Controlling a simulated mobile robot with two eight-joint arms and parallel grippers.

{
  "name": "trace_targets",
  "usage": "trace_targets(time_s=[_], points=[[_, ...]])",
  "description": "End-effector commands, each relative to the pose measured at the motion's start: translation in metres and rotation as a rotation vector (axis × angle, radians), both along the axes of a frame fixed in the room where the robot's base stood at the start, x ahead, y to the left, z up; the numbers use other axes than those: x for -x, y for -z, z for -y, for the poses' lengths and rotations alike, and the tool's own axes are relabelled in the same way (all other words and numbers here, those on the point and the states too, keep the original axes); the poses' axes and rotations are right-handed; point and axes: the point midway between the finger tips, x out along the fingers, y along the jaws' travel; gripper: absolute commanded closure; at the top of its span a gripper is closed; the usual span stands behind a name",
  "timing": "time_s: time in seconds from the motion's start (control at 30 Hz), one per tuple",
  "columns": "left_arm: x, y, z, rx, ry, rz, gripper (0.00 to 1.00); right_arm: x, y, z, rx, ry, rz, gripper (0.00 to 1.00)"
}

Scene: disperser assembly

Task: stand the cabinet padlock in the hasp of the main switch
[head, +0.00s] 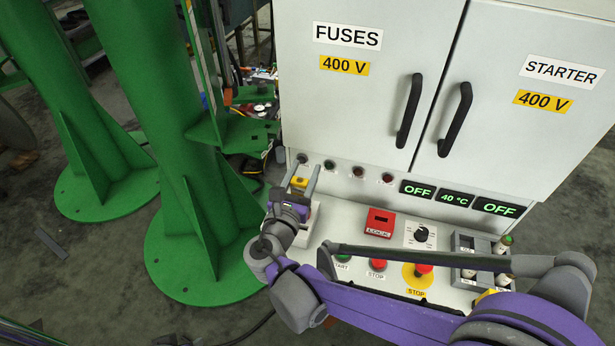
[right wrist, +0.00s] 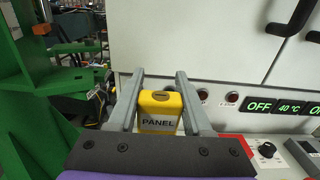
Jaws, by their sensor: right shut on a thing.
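A yellow padlock-like block marked PANEL (right wrist: 158,122) sits between the two grey fingers of my right gripper (right wrist: 160,80). The gripper is shut on it, and the block shows small in the head view (head: 299,183). No shackle can be made out. In the head view my right gripper (head: 303,178) is over the left end of the control panel, below the FUSES door. A black rotary switch (head: 421,235) on a white plate is farther right on the panel. I cannot make out a hasp on it. My left gripper is not in view.
A red LOCK box (head: 380,222) lies left of the rotary switch. My right arm crosses the panel over the STOP buttons (head: 378,265). A grey compartment holder (head: 466,242) is at the right. A green column (head: 165,110) stands left of the cabinet (head: 390,50).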

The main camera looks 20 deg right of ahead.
Motion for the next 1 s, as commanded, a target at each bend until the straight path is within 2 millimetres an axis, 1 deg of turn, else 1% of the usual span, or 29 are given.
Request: trace_targets(time_s=[0.27, 0.47, 0.9, 1.0], points=[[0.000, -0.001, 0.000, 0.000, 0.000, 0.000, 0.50, 0.000, 0.000, 0.000, 0.000, 0.000, 0.000, 1.00], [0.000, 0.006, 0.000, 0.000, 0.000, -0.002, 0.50, 0.000, 0.008, 0.000, 0.000, 0.000, 0.000, 1.00], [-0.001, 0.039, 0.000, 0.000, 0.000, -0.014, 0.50, 0.000, 0.049, 0.000, 0.000, -0.001, 0.000, 1.00], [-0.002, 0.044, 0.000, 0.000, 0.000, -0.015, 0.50, 0.000, 0.055, 0.000, 0.001, -0.001, -0.001, 1.00]])
